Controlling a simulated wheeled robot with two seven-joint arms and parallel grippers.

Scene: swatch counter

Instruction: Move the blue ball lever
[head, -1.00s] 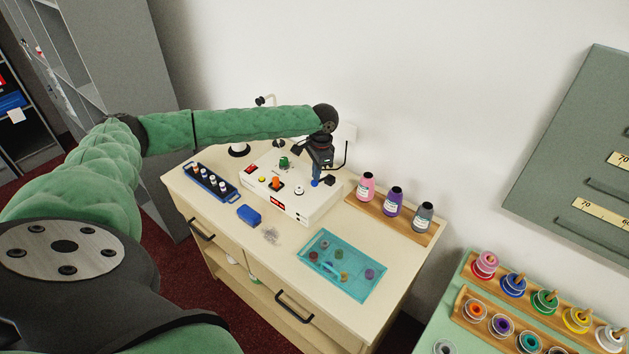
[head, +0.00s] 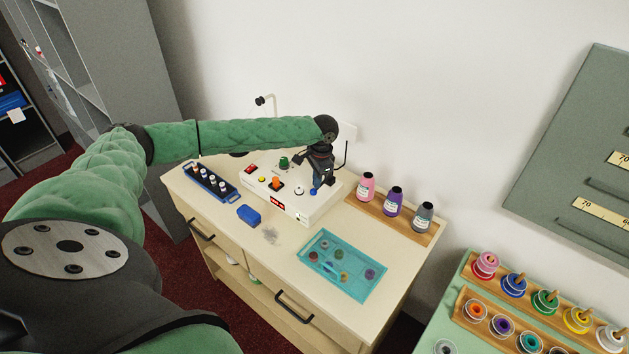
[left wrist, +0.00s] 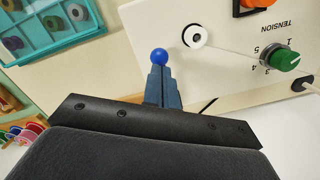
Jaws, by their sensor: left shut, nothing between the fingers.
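The blue ball lever (head: 313,191) is on the right part of the white control box (head: 310,210). In the left wrist view its round blue ball (left wrist: 159,57) shows right at the fingertips; its stem is hidden. My left gripper (head: 316,183) reaches over the box from the left, just behind the ball. In the left wrist view the gripper (left wrist: 160,72) has its fingers shut together with nothing between them. The ball appears to be at or against the tips; I cannot tell whether they touch. My right gripper is not in view.
The box also carries a green knob (head: 283,162), an orange switch (head: 275,182) and a white spool (head: 299,191). A teal tray (head: 375,291) lies in front, with bottles (head: 393,202) to the right. A blue block (head: 249,215) and blue rack (head: 228,196) are at left.

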